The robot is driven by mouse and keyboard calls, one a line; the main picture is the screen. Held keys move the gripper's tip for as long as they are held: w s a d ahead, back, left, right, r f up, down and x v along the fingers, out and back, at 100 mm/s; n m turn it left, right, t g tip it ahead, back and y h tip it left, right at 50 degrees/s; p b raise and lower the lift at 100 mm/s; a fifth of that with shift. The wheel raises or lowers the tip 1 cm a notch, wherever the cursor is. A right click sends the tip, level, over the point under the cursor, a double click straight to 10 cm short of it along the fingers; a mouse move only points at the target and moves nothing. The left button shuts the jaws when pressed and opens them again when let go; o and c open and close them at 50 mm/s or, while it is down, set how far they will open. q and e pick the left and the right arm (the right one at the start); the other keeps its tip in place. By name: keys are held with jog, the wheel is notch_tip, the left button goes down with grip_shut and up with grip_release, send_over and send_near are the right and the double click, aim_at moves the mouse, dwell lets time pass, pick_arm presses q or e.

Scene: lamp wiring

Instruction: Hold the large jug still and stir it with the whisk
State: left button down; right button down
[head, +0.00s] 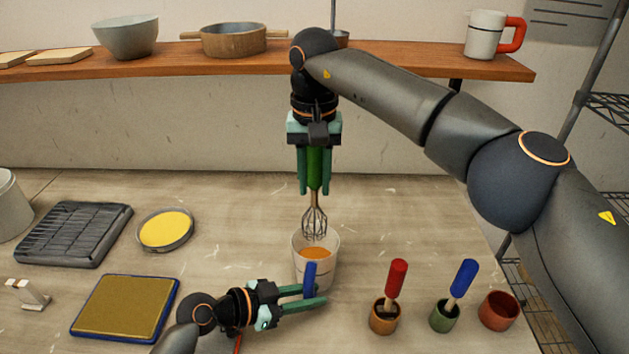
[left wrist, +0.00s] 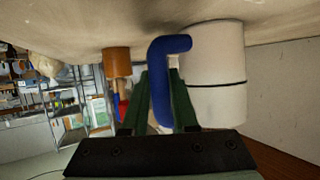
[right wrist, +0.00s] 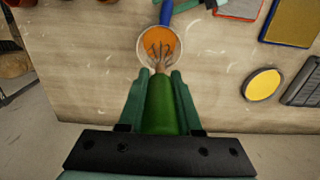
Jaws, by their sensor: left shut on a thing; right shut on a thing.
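The large jug (head: 301,262) is pale with a blue handle (head: 309,272) and orange contents (head: 316,253). It stands upright on the table. My left gripper (head: 313,295) is shut on the handle; the left wrist view shows the handle between its fingers beside the white jug wall (left wrist: 215,80). My right gripper (head: 314,190) is shut on the green handle of the whisk (head: 315,220), which hangs wires down over the jug. The wire tips are at the mouth; in the right wrist view the whisk (right wrist: 160,62) overlaps the orange contents. I cannot tell whether they touch.
Right of the jug stand a brown cup (head: 383,318) with a red-handled tool, a green cup (head: 444,316) with a blue-handled one, and a red-brown cup (head: 498,311). Left are a yellow dish (head: 165,230), a blue-rimmed tray (head: 125,306) and a ribbed grey tray (head: 75,234). A shelf (head: 385,66) runs behind.

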jog(key=shift+r, duration=0.1)
jog(key=shift+r, duration=1.95)
pick_arm(q)
jog(key=c, duration=0.6)
grip_release()
jog(key=shift+a, duration=0.1)
jog(key=v, duration=1.2)
